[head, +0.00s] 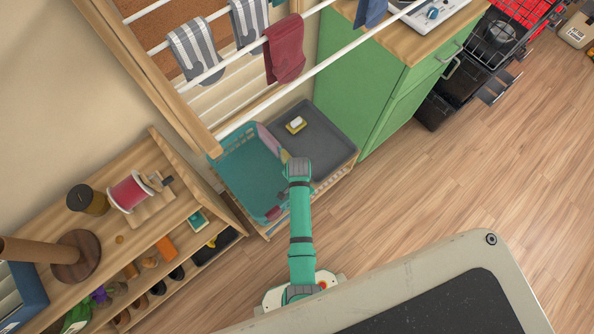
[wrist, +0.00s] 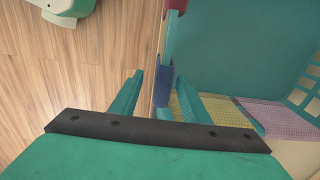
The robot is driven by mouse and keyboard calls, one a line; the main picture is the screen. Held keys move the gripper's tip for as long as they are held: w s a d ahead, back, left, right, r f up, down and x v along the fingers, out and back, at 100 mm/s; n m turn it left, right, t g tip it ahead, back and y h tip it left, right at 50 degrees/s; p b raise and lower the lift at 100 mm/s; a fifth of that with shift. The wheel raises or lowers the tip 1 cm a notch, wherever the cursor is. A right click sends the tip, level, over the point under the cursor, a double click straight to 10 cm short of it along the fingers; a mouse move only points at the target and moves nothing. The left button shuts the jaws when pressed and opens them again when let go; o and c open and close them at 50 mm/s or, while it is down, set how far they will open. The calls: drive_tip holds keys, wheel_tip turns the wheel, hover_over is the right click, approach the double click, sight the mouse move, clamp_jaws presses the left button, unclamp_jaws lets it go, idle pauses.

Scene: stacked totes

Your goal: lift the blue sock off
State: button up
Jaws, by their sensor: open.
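The blue sock (wrist: 166,72) hangs over the rim of the teal basket (wrist: 235,50) in the wrist view. My gripper (wrist: 158,78) is open, with one finger on each side of the sock's lower part as seen from the wrist; I cannot tell whether they touch it. A red cloth (wrist: 177,5) lies farther along the same rim. In the head view the basket (head: 240,160) stands below the drying rack, and my arm's end covers its near right corner. The sock is hard to make out there.
Yellow cloth (wrist: 223,110) and pink cloth (wrist: 272,117) lie by the basket's inner side. A grey tote (head: 325,140) with a soap dish (head: 296,125) adjoins it. A shelf (head: 150,215) stands left, a green cabinet (head: 350,75) right. Floor (head: 430,185) at right is clear.

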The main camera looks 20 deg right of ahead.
drive_tip(key=f, duration=0.4)
drive_tip(key=shift+w+a+f, duration=0.15)
drive_tip(key=shift+a+f, duration=0.05)
drive_tip(key=shift+f, duration=0.2)
drive_tip(key=shift+c, duration=0.7)
clamp_jaws()
drive_tip(key=shift+r, duration=0.1)
